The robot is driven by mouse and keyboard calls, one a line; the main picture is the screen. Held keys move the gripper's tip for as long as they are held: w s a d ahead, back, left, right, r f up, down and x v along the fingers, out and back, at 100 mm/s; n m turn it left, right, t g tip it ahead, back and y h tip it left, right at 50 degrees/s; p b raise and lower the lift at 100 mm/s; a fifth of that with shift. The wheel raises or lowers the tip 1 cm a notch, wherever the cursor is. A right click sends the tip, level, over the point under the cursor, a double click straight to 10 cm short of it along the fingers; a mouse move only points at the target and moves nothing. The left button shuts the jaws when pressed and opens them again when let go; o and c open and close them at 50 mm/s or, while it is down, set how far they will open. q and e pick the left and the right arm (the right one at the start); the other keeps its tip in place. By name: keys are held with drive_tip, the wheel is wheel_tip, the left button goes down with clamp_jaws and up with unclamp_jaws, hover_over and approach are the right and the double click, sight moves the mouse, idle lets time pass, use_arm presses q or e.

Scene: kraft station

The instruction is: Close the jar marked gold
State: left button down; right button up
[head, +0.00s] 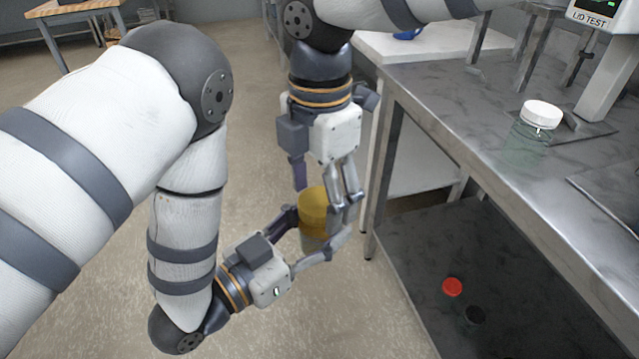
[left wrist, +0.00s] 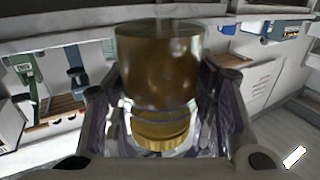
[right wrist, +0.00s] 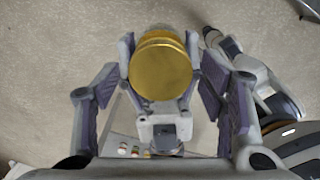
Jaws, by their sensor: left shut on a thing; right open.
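The gold-lidded jar (head: 312,243) is held upright in the air in front of the bench. Its gold lid (head: 313,198) sits at its top and shows as a round disc in the right wrist view (right wrist: 160,70). My left gripper (head: 318,228) is shut on the jar body from the side; the left wrist view shows brown-gold glass (left wrist: 160,65) between the pads. My right gripper (head: 328,192) points down from above, open, with its fingers either side of the lid. I cannot tell how tightly the lid sits.
A clear jar with a white lid (head: 541,114) stands on the steel bench (head: 440,100) beside the lid test device (head: 600,40). A red lid (head: 452,287) and a black one (head: 474,316) show on the lower shelf (head: 410,235).

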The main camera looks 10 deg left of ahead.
drive_tip(key=c, duration=1.2)
drive_tip(key=m, duration=1.1)
drive_tip(key=shift+m, duration=0.3)
drive_tip(key=m, duration=0.9)
drive_tip(key=shift+m, duration=0.3)
drive_tip(key=o, duration=1.2)
drive_tip(key=shift+o, duration=0.2)
